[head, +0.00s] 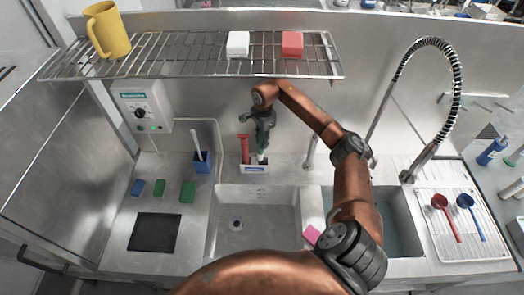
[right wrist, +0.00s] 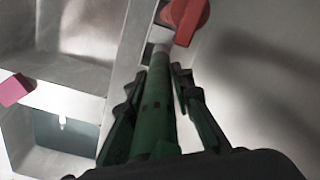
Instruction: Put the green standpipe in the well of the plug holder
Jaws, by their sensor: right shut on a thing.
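The green standpipe (right wrist: 155,105) runs lengthwise between the two dark fingers of my right gripper (right wrist: 150,95), which is shut on it. Its pale far end (right wrist: 160,50) is beside the red plug's handle (right wrist: 185,15). In the head view, my right gripper (head: 263,138) points down over the right part of the plug holder (head: 254,170), a light box with a blue label behind the left basin. The standpipe's lower part (head: 261,156) shows under the fingers, upright, at the holder. Whether its end is inside the well I cannot tell. A red plug (head: 245,148) stands in the holder's left part. My left gripper is out of view.
A wire shelf (head: 190,55) with a yellow mug (head: 107,30), a white box and a red box hangs above my right arm. A blue holder with a brush (head: 202,160) stands left. The tap (head: 309,153) is close on the right.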

